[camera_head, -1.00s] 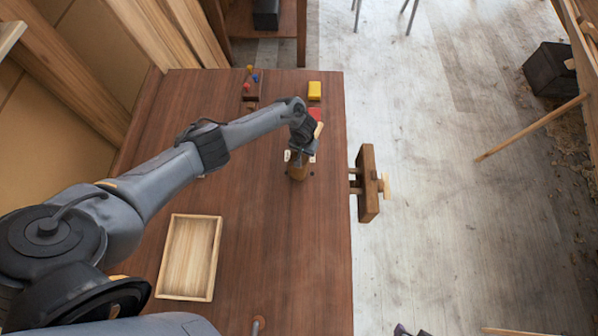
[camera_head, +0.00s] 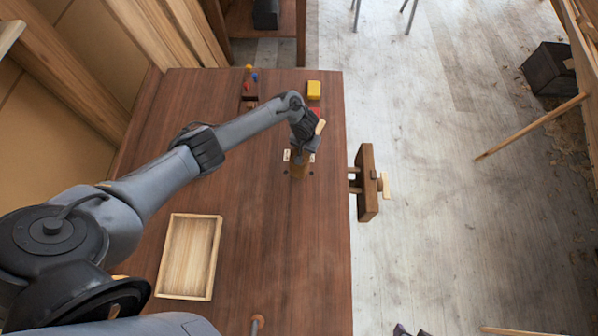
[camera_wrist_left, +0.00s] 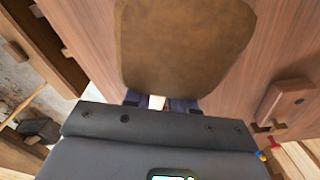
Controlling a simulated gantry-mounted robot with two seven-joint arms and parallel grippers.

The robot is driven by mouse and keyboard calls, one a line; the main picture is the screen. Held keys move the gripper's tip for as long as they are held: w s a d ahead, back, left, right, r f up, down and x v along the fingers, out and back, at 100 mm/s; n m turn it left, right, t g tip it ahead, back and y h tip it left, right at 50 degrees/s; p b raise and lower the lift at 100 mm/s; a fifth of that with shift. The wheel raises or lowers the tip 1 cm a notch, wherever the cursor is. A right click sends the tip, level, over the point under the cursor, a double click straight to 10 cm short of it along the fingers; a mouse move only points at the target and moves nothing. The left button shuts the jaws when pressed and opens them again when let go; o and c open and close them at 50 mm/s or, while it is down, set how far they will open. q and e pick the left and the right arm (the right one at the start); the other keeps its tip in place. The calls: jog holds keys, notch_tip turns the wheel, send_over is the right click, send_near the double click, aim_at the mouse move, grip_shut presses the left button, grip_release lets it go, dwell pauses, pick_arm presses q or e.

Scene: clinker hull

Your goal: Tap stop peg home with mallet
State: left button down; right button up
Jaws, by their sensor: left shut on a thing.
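My left gripper (camera_head: 303,147) is shut on the light handle (camera_wrist_left: 157,102) of a mallet. The brown mallet head (camera_head: 299,169) is over the right part of the workbench, just below the gripper in the head view. In the left wrist view the mallet head (camera_wrist_left: 185,45) fills the top middle, beyond the fingers. Small pale pieces (camera_head: 287,155) (camera_head: 312,157) show on either side of the mallet; I cannot tell if one is the stop peg. The bench under the mallet head is hidden. At the bottom edge a dark tip (camera_head: 400,329) may be my right gripper.
The workbench (camera_head: 265,230) is clear in the middle. An empty wooden tray (camera_head: 212,260) lies front left. A yellow block (camera_head: 314,90) and a red piece (camera_head: 316,112) lie behind the mallet. A wooden vise (camera_head: 367,183) juts from the right edge.

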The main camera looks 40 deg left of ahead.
pick_arm(q)
jog(key=r, duration=0.5)
jog(key=a+r, duration=0.1)
jog(key=r, duration=0.2)
jog(key=shift+w+r, duration=0.3)
jog(key=shift+r, duration=0.05)
jog(key=shift+f, duration=0.15)
jog(key=shift+s+d+f, duration=0.1)
jog(key=shift+s+d, duration=0.1)
jog(key=shift+w+a, duration=0.1)
jog(key=shift+w, duration=0.05)
notch_tip(320, 180, up, 5)
jog(key=p, duration=0.5)
jog(key=shift+p, duration=0.35)
